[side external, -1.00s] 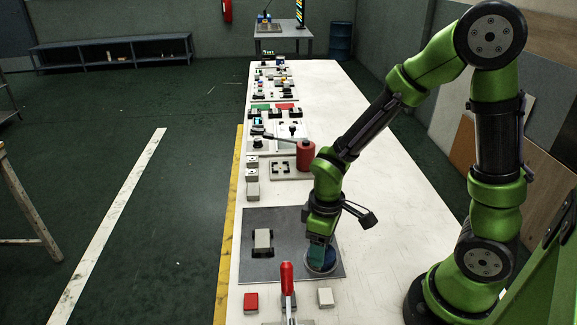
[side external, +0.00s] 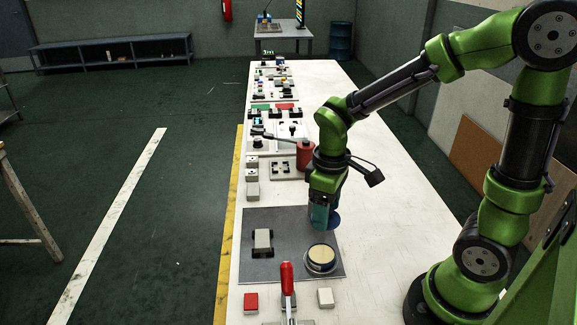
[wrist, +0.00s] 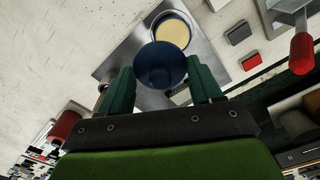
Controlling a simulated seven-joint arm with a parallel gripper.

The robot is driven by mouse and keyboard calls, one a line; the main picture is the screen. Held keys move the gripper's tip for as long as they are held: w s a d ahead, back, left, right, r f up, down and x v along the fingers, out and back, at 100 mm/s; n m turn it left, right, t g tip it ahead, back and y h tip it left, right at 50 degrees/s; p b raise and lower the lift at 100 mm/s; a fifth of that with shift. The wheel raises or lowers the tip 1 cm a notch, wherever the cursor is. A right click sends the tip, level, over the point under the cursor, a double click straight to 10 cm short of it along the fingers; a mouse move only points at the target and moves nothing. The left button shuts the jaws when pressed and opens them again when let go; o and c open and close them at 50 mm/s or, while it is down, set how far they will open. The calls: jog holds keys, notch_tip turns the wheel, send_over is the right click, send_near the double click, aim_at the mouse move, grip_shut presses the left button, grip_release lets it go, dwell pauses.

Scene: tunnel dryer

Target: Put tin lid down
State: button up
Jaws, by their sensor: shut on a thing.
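My gripper (side external: 321,218) is shut on the blue tin lid (side external: 334,220) and holds it in the air above the grey mat (side external: 290,222). In the wrist view the round, dark blue lid (wrist: 160,65) sits between the two green fingers. The open tin (side external: 320,259) stands on the mat below and nearer the camera, with a pale yellowish top inside its rim. The tin also shows just beyond the lid in the wrist view (wrist: 172,31), partly covered by it.
A grey-beige block with dark ends (side external: 262,242) stands on the mat's left. In front are a red-handled clamp (side external: 287,278), a red block (side external: 250,302) and a pale block (side external: 325,298). A red cylinder (side external: 306,156) stands behind. The table's right side is clear.

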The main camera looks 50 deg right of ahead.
send_over(315, 234)
notch_tip(315, 234, down, 3)
notch_tip(315, 234, down, 3)
jog(key=shift+s+f+n, duration=0.1)
jog(key=shift+n, duration=0.2)
jog(key=shift+f, duration=2.3)
jog(key=shift+f, duration=0.1)
jog(key=o, duration=0.7)
